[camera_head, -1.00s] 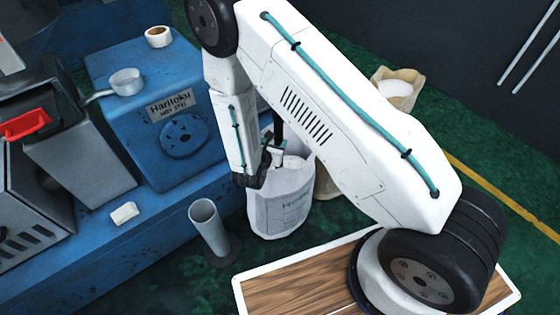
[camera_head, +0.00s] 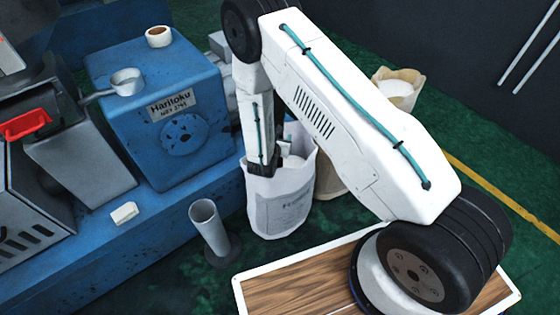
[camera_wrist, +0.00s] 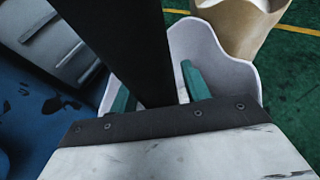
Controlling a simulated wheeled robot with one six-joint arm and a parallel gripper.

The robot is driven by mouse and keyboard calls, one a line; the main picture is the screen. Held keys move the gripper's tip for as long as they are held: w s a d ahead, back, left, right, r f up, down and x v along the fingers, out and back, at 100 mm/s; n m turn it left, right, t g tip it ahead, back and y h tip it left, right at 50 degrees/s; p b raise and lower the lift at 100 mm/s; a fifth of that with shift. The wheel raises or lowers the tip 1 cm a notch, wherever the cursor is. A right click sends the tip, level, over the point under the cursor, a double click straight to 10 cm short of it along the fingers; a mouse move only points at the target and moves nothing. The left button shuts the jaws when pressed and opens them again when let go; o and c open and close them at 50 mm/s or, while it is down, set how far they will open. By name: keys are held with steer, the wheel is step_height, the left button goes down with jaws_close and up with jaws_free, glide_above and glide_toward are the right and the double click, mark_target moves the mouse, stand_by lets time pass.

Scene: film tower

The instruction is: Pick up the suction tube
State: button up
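A long black bar, which looks like the suction tube (camera_wrist: 118,38), runs from the top of the wrist view down between my fingers, over the open white bag (camera_wrist: 237,80). My gripper (camera_wrist: 160,92) has two teal fingers, one on each side of the tube. A pale gap shows between the tube and the right finger. On the left the tube comes close to the finger, and I cannot tell whether they touch. In the head view my gripper (camera_head: 287,148) is low at the mouth of the white bag (camera_head: 285,205). The tube is hidden there behind my arm.
A grey open cylinder (camera_head: 208,227) stands on a dark base left of the bag. The blue machine (camera_head: 150,70) is at the left, with a small white block (camera_head: 124,213) on its ledge. A tan bag (camera_head: 400,90) of white material stands behind my arm.

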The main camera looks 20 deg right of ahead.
jaws_close()
steer(key=shift+r, duration=0.2)
